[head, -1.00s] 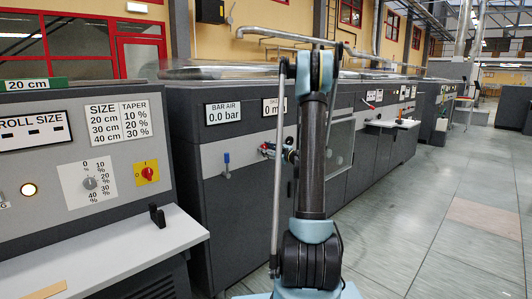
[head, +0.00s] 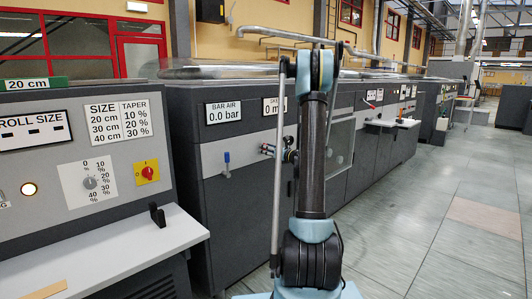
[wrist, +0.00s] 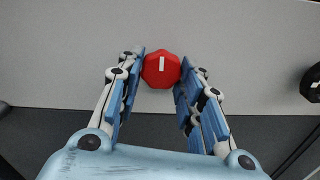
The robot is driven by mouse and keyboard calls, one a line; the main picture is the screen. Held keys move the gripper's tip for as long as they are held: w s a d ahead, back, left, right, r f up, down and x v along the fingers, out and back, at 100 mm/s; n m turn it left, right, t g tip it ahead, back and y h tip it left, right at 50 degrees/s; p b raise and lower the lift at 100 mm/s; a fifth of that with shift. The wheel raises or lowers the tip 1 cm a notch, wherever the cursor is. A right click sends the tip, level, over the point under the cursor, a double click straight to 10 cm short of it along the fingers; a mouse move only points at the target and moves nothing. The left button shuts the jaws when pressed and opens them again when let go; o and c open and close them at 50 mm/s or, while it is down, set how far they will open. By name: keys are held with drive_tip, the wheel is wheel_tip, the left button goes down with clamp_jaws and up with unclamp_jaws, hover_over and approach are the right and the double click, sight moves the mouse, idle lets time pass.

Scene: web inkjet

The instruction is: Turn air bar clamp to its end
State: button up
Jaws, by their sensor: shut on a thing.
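A red faceted knob (wrist: 161,70) with a white mark near its top stands on the light grey panel in the wrist view. I take it to be the air bar clamp. My gripper (wrist: 162,73) is around it, with the blue finger pads on its left and right sides, shut on it. The knob is hard to make out there, as my gripper and arm cover that spot.
The BAR AIR display (head: 223,112) reads 0.0 bar. A blue lever (head: 227,160) is on the panel left of my gripper. A black knob (wrist: 314,83) shows at the right edge of the wrist view. A console (head: 90,150) stands at left; floor is clear at right.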

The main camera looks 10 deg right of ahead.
idle(0.5)
drive_tip(key=o, duration=1.1)
drive_tip(key=v, duration=1.2)
drive_tip(key=shift+a, duration=0.1)
